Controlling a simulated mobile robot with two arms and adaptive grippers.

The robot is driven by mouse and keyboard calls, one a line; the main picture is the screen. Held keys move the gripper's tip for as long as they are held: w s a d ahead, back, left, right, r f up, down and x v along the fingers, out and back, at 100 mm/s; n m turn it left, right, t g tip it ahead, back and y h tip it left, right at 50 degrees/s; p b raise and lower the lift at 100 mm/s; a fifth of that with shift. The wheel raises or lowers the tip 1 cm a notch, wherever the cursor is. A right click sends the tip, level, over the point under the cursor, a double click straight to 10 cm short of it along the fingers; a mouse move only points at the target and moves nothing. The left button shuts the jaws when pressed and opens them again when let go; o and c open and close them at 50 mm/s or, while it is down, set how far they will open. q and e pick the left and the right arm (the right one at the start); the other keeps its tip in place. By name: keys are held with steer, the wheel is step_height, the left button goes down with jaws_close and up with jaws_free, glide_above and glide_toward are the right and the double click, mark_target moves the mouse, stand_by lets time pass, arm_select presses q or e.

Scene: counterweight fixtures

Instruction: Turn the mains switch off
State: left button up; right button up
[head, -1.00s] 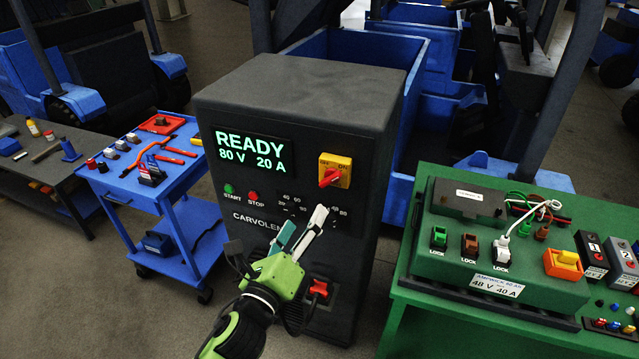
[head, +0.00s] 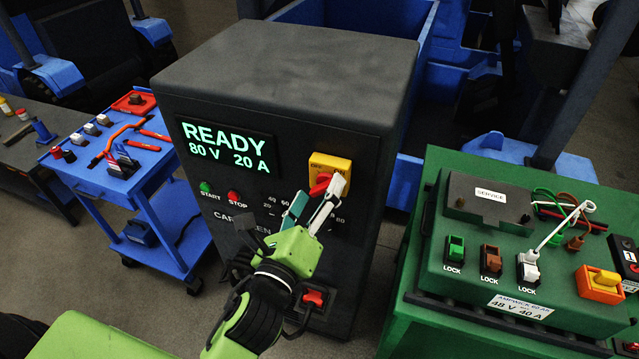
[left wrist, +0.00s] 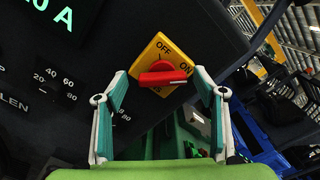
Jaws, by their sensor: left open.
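The mains switch is a red rotary handle (left wrist: 163,77) on a yellow square plate (left wrist: 157,54) on the front of the dark charger cabinet (head: 290,75). The plate carries OFF and ON labels in the left wrist view, and the handle lies roughly level across it there. In the head view the red handle (head: 320,183) is partly covered by my left gripper (head: 321,197). My left gripper is open, with its two fingers (left wrist: 160,95) on either side of the handle in the left wrist view. I cannot tell whether they touch it. My right gripper is not seen.
The cabinet display (head: 228,147) reads READY, 80 V 20 A. Green START (head: 205,187) and red STOP (head: 234,197) buttons sit below it. A red connector (head: 314,298) is low on the cabinet. A green bench (head: 470,312) stands right, a blue cart (head: 150,185) left.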

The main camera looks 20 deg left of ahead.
arm_select(q)
steer(key=shift+s+r, duration=0.15)
steer(key=shift+s, duration=0.05)
steer(key=shift+s+d, duration=0.1)
steer(key=c, duration=1.1)
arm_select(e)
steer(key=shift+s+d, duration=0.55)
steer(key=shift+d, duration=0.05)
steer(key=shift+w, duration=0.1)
